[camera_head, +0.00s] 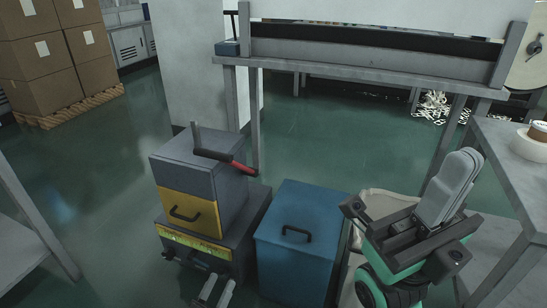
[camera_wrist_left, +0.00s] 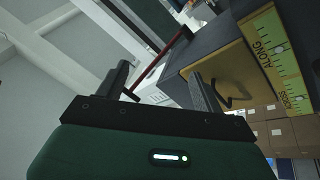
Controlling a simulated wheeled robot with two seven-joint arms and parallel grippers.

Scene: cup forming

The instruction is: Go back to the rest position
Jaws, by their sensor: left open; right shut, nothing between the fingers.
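My left gripper (camera_head: 218,284) is low at the bottom edge of the head view, in front of the grey machine, with nothing between its fingers. In the left wrist view (camera_wrist_left: 162,82) its two fingers stand wide apart. My right gripper (camera_head: 464,165) is at the right of the head view, fingers together, pointing up and empty, beside the grey table. The grey machine (camera_head: 232,155) has a yellow front panel (camera_head: 188,212) with a black handle and a red-gripped lever (camera_head: 240,166). The panel (camera_wrist_left: 230,78) and the red lever (camera_wrist_left: 158,62) also show in the left wrist view, beyond the fingers.
A blue bin (camera_head: 300,250) with a black handle stands right of the machine. A pale container (camera_head: 385,203) is partly hidden behind my right gripper. A grey table (camera_head: 510,160) holding tape rolls is at the right. Stacked boxes (camera_head: 50,60) are far left; green floor between is clear.

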